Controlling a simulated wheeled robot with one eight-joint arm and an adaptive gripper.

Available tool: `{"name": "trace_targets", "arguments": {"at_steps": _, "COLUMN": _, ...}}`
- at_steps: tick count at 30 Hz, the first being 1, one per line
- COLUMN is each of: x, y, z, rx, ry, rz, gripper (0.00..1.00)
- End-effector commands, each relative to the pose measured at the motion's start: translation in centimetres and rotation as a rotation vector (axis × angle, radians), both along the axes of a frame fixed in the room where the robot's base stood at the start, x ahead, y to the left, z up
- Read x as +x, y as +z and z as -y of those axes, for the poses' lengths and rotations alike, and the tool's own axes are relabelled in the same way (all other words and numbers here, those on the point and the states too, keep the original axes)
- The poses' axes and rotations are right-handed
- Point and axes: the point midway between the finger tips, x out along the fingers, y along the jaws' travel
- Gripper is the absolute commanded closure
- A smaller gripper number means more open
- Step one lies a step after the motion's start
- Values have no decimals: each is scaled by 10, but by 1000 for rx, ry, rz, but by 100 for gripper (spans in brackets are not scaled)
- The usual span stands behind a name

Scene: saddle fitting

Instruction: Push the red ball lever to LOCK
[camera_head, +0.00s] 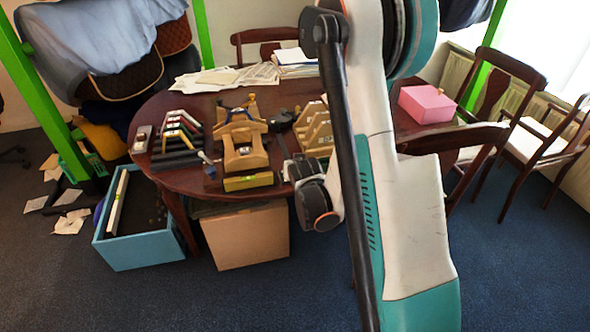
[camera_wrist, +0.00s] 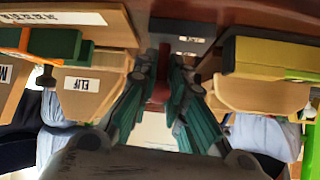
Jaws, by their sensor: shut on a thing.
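In the wrist view, the teal fingers of my gripper (camera_wrist: 169,76) are close together, shut on a dark red upright piece (camera_wrist: 158,93). It looks like part of the red ball lever; its ball shape and the LOCK mark cannot be made out. In the head view, my wrist (camera_head: 316,196) is at the table's front edge, right of the wooden saddle stand (camera_head: 245,152) with its yellow front block (camera_head: 248,182). The fingers and the lever are hidden there.
Dark rods and coloured brackets (camera_head: 178,145) lie at the table's left. Another wooden rack (camera_head: 316,128) stands behind my wrist. A pink box (camera_head: 426,104) is at the right. A blue bin (camera_head: 138,240) and a cardboard box (camera_head: 247,236) stand on the floor.

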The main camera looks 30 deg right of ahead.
Motion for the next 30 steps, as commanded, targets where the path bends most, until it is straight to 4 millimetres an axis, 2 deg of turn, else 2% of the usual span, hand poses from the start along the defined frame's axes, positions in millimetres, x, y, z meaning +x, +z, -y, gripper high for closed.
{"name": "trace_targets", "arguments": {"at_steps": 8, "x": -1, "y": -1, "z": -1, "rx": 1, "ry": 0, "rz": -3, "gripper": 100}}
{"name": "trace_targets", "arguments": {"at_steps": 9, "x": -1, "y": -1, "z": 0, "rx": 1, "ry": 0, "rz": -3, "gripper": 80}}
{"name": "trace_targets", "arguments": {"at_steps": 11, "x": -1, "y": -1, "z": 0, "rx": 1, "ry": 0, "rz": -3, "gripper": 66}}
{"name": "trace_targets", "arguments": {"at_steps": 12, "x": 0, "y": -1, "z": 0, "rx": 1, "ry": 0, "rz": -3, "gripper": 64}}
{"name": "trace_targets", "arguments": {"at_steps": 23, "x": -2, "y": 1, "z": -1, "rx": 0, "ry": 0, "rz": -1, "gripper": 64}}
{"name": "trace_targets", "arguments": {"at_steps": 30, "x": -21, "y": 17, "z": -9, "rx": 0, "ry": 1, "rz": -2, "gripper": 64}}
